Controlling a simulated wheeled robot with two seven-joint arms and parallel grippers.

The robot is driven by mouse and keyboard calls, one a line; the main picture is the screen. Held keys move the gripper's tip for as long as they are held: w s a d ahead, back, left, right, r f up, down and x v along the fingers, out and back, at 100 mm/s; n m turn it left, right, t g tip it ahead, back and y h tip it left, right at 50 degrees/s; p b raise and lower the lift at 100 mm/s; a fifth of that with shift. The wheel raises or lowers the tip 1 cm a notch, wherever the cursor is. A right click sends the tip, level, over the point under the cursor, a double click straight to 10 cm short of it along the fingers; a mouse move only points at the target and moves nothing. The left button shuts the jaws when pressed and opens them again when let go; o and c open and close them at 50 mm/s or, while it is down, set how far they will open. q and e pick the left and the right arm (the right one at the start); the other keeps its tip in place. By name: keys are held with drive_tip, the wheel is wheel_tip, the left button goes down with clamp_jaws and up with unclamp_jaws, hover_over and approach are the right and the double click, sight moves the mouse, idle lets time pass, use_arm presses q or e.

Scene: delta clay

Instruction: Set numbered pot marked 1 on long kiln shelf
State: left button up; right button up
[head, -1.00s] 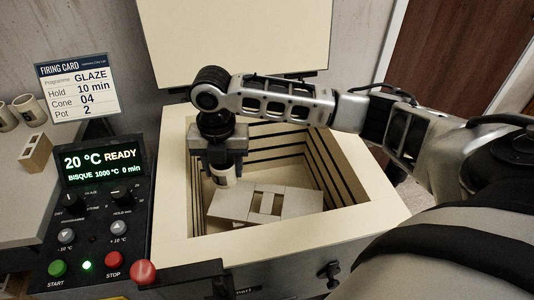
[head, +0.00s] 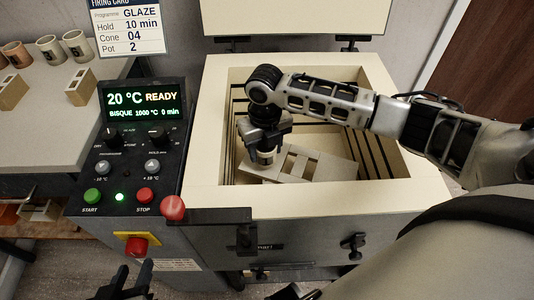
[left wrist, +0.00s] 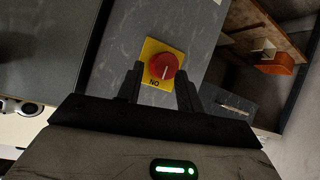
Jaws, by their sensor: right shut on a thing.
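My right gripper (head: 264,140) is inside the open kiln, pointing down and shut on a small pale pot (head: 264,157). The pot is upright, with a dark mark too small to read. It is at the left end of the pale kiln shelf (head: 325,171); I cannot tell whether it touches the shelf. My left gripper (head: 133,278) is low in front of the control panel, open and empty. In the left wrist view its fingers (left wrist: 160,90) are apart, with a red knob beyond them.
The kiln's pale rim (head: 330,199) surrounds the shelf, and its lid (head: 295,18) stands raised behind. The control panel (head: 135,130) is to the left, with a red knob (head: 137,246) below. Several pots (head: 48,48) and small blocks (head: 83,82) stand on the left table.

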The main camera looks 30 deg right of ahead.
sight(265, 157)
drive_tip(key=shift+f, duration=1.45)
drive_tip(key=shift+f, duration=0.1)
drive_tip(key=o, duration=1)
wheel_tip(265, 157, up, 12)
drive_tip(key=shift+r+p, duration=0.1)
drive_tip(key=shift+p, duration=0.6)
